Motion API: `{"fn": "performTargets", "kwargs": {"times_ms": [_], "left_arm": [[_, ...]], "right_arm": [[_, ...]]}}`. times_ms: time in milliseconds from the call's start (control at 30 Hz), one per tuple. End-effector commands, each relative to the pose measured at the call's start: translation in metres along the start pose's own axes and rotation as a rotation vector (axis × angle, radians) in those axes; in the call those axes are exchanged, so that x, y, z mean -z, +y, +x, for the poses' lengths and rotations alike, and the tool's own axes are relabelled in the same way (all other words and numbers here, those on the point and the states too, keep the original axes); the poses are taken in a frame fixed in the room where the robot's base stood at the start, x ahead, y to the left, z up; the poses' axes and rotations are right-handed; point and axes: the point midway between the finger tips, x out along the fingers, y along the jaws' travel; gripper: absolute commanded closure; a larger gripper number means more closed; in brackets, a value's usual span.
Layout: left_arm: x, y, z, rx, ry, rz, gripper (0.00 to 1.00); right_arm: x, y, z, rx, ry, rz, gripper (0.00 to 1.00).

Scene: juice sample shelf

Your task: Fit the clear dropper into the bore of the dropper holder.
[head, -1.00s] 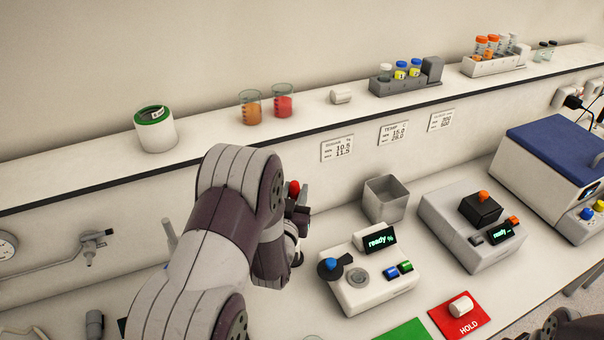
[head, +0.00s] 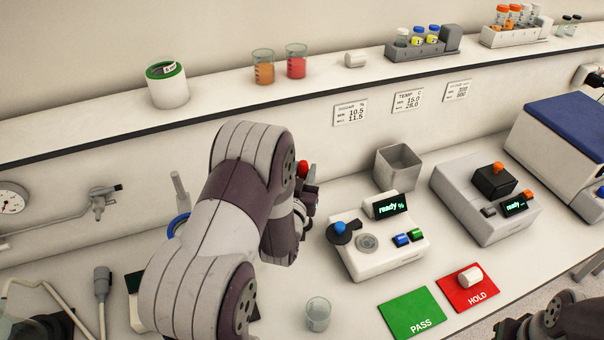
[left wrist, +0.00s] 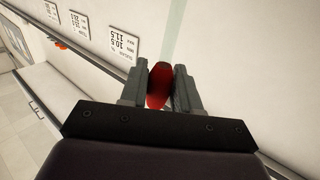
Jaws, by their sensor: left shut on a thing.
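My left gripper (head: 310,188) is partly hidden by my own arm in the head view. In the left wrist view its two grey fingers (left wrist: 159,85) are shut on the red bulb of the dropper (left wrist: 158,90). A pale, see-through strip runs from the bulb toward the top of that view and looks like the dropper's clear tube. In the head view only the red bulb of the dropper (head: 303,169) shows clearly, above the bench. I cannot make out the dropper holder for certain; my arm covers part of the bench.
A white device (head: 378,255) with a blue knob stands right of my left gripper. Behind it is an open grey bin (head: 398,168). A glass beaker (head: 318,314), a green PASS mat (head: 411,312) and a red HOLD mat (head: 452,292) are in front. A shelf (head: 220,115) runs behind.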

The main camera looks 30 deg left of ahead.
Motion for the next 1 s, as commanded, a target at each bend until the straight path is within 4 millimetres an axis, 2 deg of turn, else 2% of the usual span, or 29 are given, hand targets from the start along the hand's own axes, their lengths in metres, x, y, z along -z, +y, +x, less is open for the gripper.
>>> {"fn": "performTargets", "kwargs": {"times_ms": [467, 1000], "left_arm": [[-0.001, -0.002, -0.005, 0.0, -0.001, 0.0, 0.81], [-0.013, -0.002, -0.004, 0.0, 0.0, 0.0, 0.81]], "right_arm": [[0.0, 0.0, 0.002, 0.0, 0.0, 0.0, 0.57], [-0.002, 0.0, 0.014, 0.0, 0.0, 0.0, 0.57]]}}
